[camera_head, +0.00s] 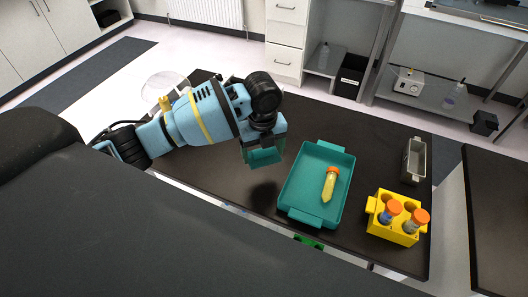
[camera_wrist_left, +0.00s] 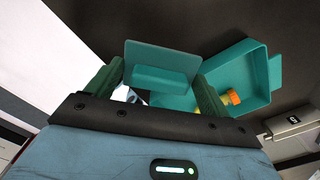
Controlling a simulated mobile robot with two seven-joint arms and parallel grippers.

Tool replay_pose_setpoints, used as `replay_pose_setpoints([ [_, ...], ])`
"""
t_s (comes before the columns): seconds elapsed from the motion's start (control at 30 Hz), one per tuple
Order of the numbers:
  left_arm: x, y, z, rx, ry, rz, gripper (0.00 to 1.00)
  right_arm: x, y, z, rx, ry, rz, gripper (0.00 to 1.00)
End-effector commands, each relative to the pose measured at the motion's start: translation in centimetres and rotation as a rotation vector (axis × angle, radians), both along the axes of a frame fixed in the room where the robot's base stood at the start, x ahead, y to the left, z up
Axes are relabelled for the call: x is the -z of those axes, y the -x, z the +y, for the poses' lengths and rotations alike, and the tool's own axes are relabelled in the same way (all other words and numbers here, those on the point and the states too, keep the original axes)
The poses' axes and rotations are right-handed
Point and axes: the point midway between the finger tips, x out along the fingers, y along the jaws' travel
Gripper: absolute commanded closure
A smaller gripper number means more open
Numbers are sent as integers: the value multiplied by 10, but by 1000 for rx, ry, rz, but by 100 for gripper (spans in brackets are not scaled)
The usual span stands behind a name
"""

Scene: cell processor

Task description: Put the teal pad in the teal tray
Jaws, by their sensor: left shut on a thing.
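The teal pad (camera_head: 264,157) is held in my left gripper (camera_head: 262,147), above the dark table and just left of the teal tray. In the left wrist view the pad (camera_wrist_left: 163,68) shows between the two green fingers of my left gripper (camera_wrist_left: 160,85). The teal tray (camera_head: 301,182) lies on the table with a yellow tube with an orange cap (camera_head: 330,184) inside it. The tray also shows in the left wrist view (camera_wrist_left: 262,70), to the right of and beyond the pad.
A yellow rack (camera_head: 392,228) with orange-capped tubes stands right of the tray. A grey metal container (camera_head: 413,160) sits behind the rack. A green object (camera_head: 309,241) shows at the table's front edge. The tabletop behind the tray is clear.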

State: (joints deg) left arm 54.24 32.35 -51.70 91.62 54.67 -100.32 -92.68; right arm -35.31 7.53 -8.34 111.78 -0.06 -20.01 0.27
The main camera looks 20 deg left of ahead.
Motion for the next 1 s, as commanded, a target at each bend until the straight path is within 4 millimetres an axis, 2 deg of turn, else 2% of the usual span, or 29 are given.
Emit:
replay_pose_setpoints([
  [0.4, -32, 21, -3, -717, 19, -2, 66, 0, 0, 1, 1, -2, -1, 64],
  [1.0, -70, 61, -4, -1748, 23, 14, 66, 0, 0, 2, 1, -4, 0, 64],
])
